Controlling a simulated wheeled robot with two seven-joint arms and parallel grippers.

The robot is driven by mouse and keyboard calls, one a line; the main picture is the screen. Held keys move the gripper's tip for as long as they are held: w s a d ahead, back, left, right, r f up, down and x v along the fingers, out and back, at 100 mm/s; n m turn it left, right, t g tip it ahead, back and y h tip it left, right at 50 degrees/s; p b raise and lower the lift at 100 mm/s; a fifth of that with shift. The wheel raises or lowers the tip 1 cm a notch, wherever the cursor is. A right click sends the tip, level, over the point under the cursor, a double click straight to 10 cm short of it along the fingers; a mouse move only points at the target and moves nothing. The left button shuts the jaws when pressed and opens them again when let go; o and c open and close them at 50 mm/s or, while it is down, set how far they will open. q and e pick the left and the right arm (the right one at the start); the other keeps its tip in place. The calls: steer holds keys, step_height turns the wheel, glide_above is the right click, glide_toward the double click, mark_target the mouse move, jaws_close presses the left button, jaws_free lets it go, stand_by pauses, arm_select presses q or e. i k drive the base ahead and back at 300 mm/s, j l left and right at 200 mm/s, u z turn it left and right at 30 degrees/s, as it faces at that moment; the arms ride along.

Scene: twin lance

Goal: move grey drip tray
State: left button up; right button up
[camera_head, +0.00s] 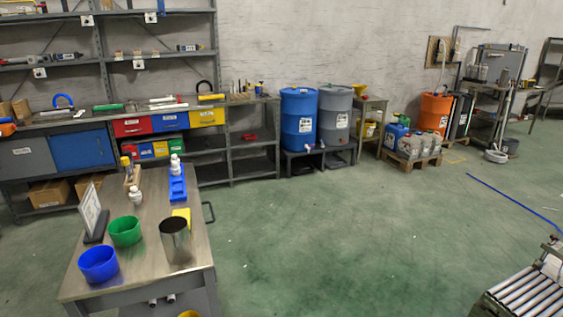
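A blue drum (298,112) and a grey drum (335,112) stand side by side on a low dark stand (316,150) against the back wall. Below the grey drum, in the stand's shadow, is a small greyish shape (337,161) that may be the grey drip tray; it is too small and dark to be sure. A darker shape sits below the blue drum. Neither of my grippers is in view.
A metal-topped table (150,262) at front left holds a blue bowl (98,264), a green bowl (125,231) and a steel cylinder (175,241). A roller conveyor (530,295) is at bottom right. The green floor (370,245) between is mostly open.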

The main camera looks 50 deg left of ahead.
mark_target(333, 160)
steer(key=u, duration=1.35)
steer(key=i+l+z, duration=0.1)
steer(key=i+z, duration=0.35)
steer(key=i, duration=5.35)
steer(key=i+l+u, duration=0.15)
steer(key=i, duration=0.7)
steer(key=i+l, duration=0.15)
steer(key=i, duration=0.7)
steer(key=j+u, duration=0.05)
